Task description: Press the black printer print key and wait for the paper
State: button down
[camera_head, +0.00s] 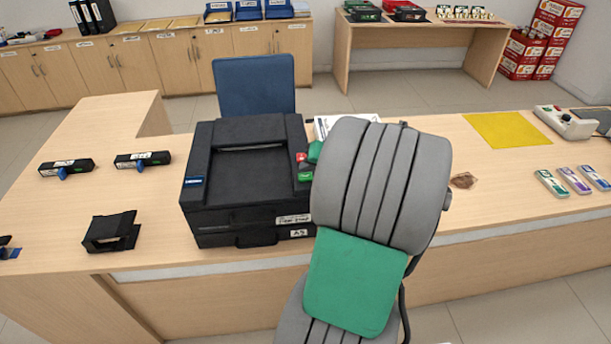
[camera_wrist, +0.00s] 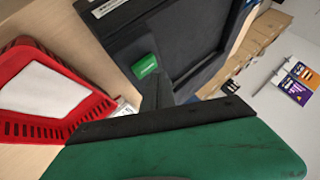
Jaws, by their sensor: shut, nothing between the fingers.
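The black printer (camera_head: 245,170) stands on the counter left of my arm. Its right edge carries a red key (camera_head: 301,157) and a green key (camera_head: 304,176); the green key also shows in the wrist view (camera_wrist: 145,66). The front bears an A5 label. No paper shows on the printer's dark top. My gripper (camera_wrist: 157,88) is shut and empty, its black fingers close beside the green key in the wrist view. I cannot tell whether they touch it. In the head view my grey arm hides most of the gripper and the counter right of the printer.
A red slotted tray (camera_wrist: 50,100) with a white surface lies close left of my fingers in the wrist view. Two black stamp-like tools (camera_head: 143,159) and a black holder (camera_head: 111,231) are left of the printer. A blue chair (camera_head: 254,85) stands behind it. A yellow mat (camera_head: 507,129) lies right.

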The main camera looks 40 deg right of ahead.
aim_at(308, 178)
dwell(0.8)
jog(key=shift+f+b, duration=0.35)
jog(key=shift+f, duration=0.05)
jog(key=shift+f+b, duration=0.35)
jog(key=shift+f, duration=0.15)
dwell(0.4)
dwell(0.3)
jog(key=shift+r+p, duration=0.7)
jog(key=shift+r, duration=0.2)
jog(key=shift+r, duration=0.1)
notch_tip(308, 178, up, 5)
jog(key=p, duration=0.3)
jog(key=shift+p, duration=0.4)
